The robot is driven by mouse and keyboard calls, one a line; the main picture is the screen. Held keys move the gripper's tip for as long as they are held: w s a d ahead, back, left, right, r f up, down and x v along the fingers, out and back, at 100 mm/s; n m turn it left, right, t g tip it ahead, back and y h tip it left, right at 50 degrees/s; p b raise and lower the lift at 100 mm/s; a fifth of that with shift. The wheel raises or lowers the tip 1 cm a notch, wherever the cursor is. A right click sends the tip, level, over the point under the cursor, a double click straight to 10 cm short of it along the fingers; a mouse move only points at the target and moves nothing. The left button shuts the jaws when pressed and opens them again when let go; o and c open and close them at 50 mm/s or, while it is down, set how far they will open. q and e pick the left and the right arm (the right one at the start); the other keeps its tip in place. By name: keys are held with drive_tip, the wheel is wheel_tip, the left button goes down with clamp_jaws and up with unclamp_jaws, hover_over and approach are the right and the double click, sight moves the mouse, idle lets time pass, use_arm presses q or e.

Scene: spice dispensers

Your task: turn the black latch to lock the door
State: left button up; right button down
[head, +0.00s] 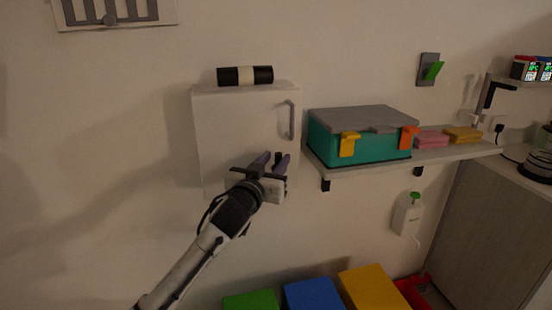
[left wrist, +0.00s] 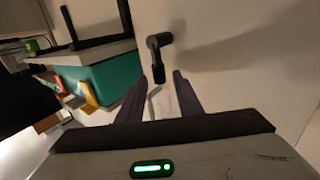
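The white cabinet door (head: 235,130) is on the wall and looks shut. The black latch (left wrist: 158,46) shows in the left wrist view as an L-shaped lever on the white surface, with its arm bent downward in that picture. In the head view the latch is largely hidden by my left gripper (head: 274,163), which is at the door's lower right. Its two purple fingers are apart, and in the left wrist view the gripper (left wrist: 160,80) has the lever's free end showing between the fingertips. I cannot tell whether a finger touches it. My right gripper is not in view.
A grey door handle (head: 291,120) is above my left gripper. A black-and-white roll (head: 245,76) lies on the cabinet top. To the right, a shelf (head: 350,167) holds a teal box (head: 330,143) with a grey lid. Colored bins (head: 312,295) stand below.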

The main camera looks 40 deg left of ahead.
use_arm(q)
drive_tip(key=shift+w+a, duration=0.15)
drive_tip(key=shift+w, duration=0.45)
